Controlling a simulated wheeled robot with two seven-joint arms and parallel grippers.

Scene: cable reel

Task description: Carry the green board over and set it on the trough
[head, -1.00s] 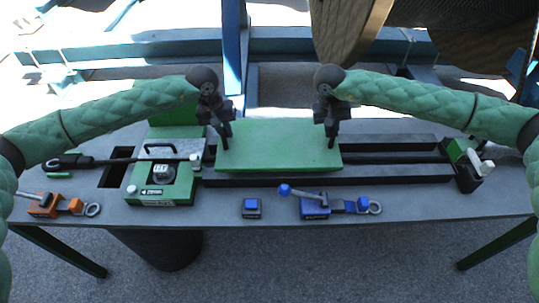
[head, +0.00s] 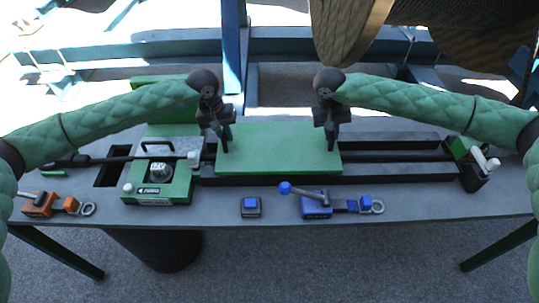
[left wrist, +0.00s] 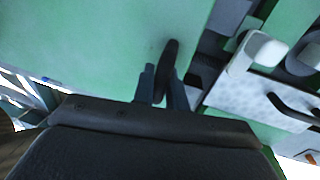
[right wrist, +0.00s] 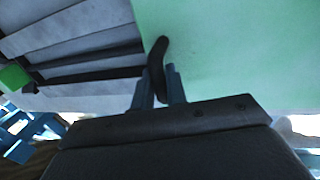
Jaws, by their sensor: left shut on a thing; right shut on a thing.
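The flat green board (head: 285,148) lies level over the left part of the long dark trough (head: 405,177); I cannot tell whether it touches the trough. My left gripper (head: 224,146) is shut on a dark handle at the board's left side. My right gripper (head: 331,144) is shut on a similar handle at its right side. The left wrist view shows the handle (left wrist: 168,62) between the fingers, above the green surface (left wrist: 80,45). The right wrist view shows the other handle (right wrist: 157,62) gripped the same way. The trough under the board is hidden.
A green clamp unit (head: 160,188) stands close to the board's left edge. A green and grey end block (head: 472,165) closes the trough's right end. An orange clamp (head: 40,205), a blue button (head: 250,207) and a blue clamp (head: 316,207) lie along the table's front.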

